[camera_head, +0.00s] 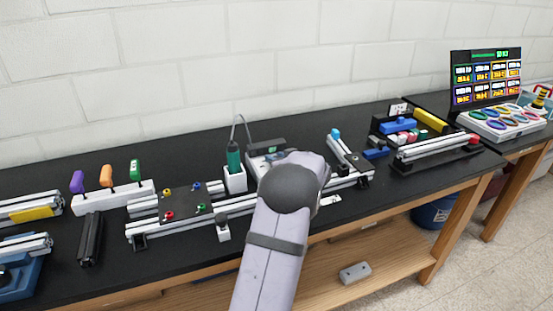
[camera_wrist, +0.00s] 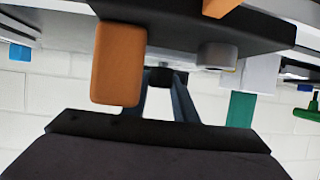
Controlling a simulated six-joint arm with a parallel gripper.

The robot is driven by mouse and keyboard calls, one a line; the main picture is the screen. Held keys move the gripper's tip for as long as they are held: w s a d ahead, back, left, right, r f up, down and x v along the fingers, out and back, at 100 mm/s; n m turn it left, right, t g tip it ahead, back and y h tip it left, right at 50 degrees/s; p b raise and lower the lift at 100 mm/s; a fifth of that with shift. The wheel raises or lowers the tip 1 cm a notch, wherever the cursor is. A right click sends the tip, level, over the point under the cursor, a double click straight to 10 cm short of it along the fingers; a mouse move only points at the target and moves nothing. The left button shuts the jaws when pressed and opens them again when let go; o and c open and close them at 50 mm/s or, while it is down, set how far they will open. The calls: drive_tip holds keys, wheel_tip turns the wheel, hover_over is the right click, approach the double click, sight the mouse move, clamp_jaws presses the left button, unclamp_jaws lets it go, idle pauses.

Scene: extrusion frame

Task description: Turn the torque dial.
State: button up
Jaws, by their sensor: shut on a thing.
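The torque unit (camera_head: 256,158), a grey box with a dark display, stands at the back of the bench in the head view, partly hidden behind my arm. In the wrist view, which appears upside down, my gripper (camera_wrist: 161,84) has its two fingers around a small dark round knob, seemingly the torque dial (camera_wrist: 160,75), and is shut on it. The fingers and dial are hidden by my arm in the head view. Any mark showing the dial's angle is too small to read.
A green screwdriver (camera_head: 234,157) stands in a white holder (camera_head: 236,181) left of the unit. An orange block (camera_wrist: 118,64) is close beside my fingers in the wrist view. Aluminium rails and a dark plate (camera_head: 185,204) lie on the bench, with a screen (camera_head: 486,75) far right.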

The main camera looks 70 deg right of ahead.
drive_tip(key=b, duration=0.3)
drive_tip(key=shift+f, duration=0.3)
drive_tip(key=shift+m+g+b, duration=0.3)
drive_tip(key=shift+b, duration=0.25)
drive_tip(key=m+g+h+b, duration=0.1)
drive_tip(key=b, duration=0.5)
drive_tip(key=shift+f, duration=0.1)
drive_tip(key=shift+m+g+h+b, duration=0.3)
drive_tip(key=shift+m+h+b, duration=0.1)
drive_tip(key=shift+b, duration=0.1)
drive_tip(key=shift+m+g+h+b, duration=0.3)
drive_tip(key=shift+m+g+b, duration=0.2)
drive_tip(key=shift+b, duration=0.55)
drive_tip(key=shift+r+m+g+h, duration=0.3)
drive_tip(key=shift+m+g, duration=0.1)
